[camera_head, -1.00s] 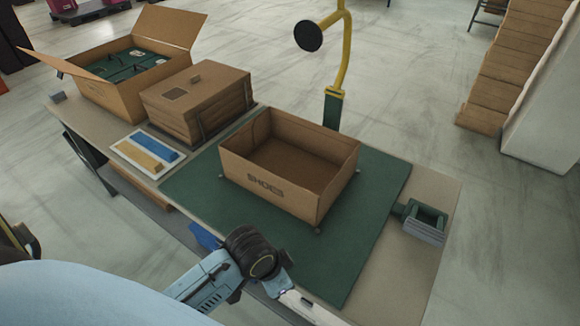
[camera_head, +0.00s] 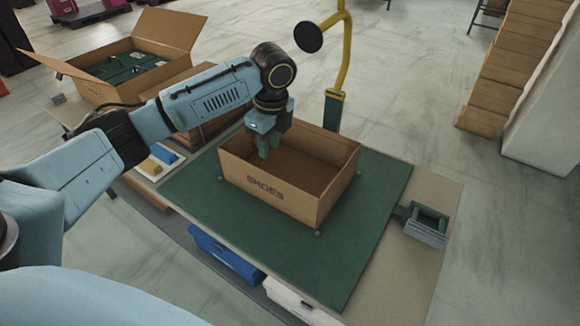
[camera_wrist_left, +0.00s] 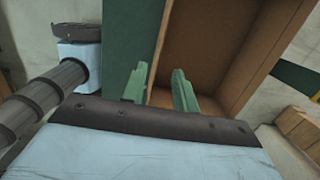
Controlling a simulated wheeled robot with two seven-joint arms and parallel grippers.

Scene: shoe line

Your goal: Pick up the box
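The open, empty brown box (camera_head: 265,195) marked SHOES stands upright on the green mat (camera_head: 190,190). My left gripper (camera_head: 268,150) is at the box's left side, its fingers pointing down near the rim. In the left wrist view its two green fingers (camera_wrist_left: 160,92) are apart. One is over the outer side of the box wall and the other over the inside of the box (camera_wrist_left: 215,50). Whether they touch the wall cannot be told. My left arm hides part of the box's left wall. My right gripper is not in view.
An open carton (camera_head: 90,85) with green contents and a closed brown box (camera_head: 210,130) stand at the table's left end. A yellow post (camera_head: 345,60) rises behind the box. A small green-grey holder (camera_head: 425,228) sits at right. The mat's front is clear.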

